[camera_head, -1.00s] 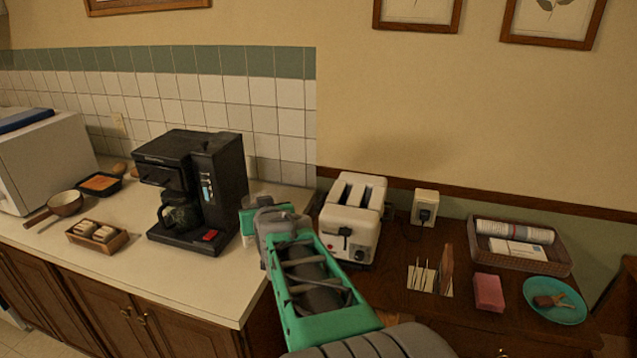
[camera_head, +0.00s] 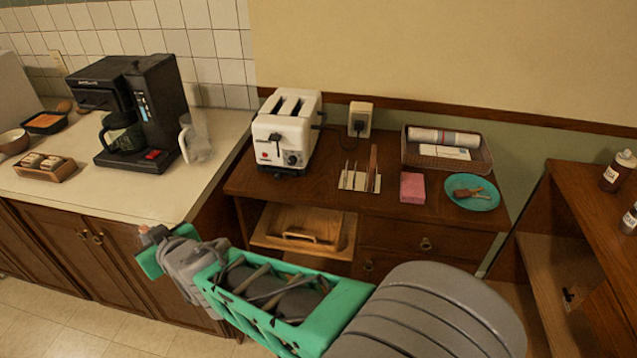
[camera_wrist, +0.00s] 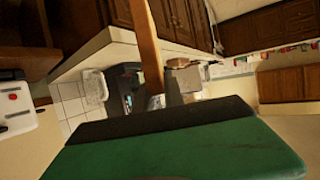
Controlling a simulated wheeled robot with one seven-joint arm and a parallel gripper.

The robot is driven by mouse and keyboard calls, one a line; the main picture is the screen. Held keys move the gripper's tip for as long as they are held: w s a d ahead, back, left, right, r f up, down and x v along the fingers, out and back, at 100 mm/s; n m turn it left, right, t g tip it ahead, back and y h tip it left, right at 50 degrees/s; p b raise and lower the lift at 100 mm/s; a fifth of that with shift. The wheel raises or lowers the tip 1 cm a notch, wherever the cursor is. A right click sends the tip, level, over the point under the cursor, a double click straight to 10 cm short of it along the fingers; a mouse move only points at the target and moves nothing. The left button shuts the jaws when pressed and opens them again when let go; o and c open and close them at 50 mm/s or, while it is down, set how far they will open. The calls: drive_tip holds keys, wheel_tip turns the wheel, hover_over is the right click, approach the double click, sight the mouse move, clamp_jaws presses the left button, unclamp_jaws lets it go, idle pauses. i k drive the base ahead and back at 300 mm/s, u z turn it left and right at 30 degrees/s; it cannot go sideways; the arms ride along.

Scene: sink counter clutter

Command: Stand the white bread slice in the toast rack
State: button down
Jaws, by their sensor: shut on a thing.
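The toast rack (camera_head: 352,182), a pale base with thin upright dividers, stands on the wooden cabinet in front of the toaster. A brown slice (camera_head: 373,165) stands upright at its right end. My gripper (camera_head: 155,242) is at the lower left in the head view, in front of the counter cabinets and well left of the rack. It is shut on a thin brown-edged thing (camera_wrist: 147,45), seen edge-on in the wrist view, which looks like the bread slice. Only a small bit of it (camera_head: 147,233) shows in the head view; its white faces are hidden.
The white toaster (camera_head: 285,130) stands behind and left of the rack. A pink block (camera_head: 412,188), a teal plate (camera_head: 472,192) and a wicker basket (camera_head: 480,158) are to its right. A coffee maker (camera_head: 135,110) and glass jug (camera_head: 195,140) stand on the counter.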

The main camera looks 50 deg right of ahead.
sight(361, 175)
drive_tip(key=z, duration=3.4)
drive_tip(key=k, duration=1)
drive_tip(key=u, duration=1.95)
drive_tip(key=i, duration=0.5)
drive_tip(key=z, duration=0.05)
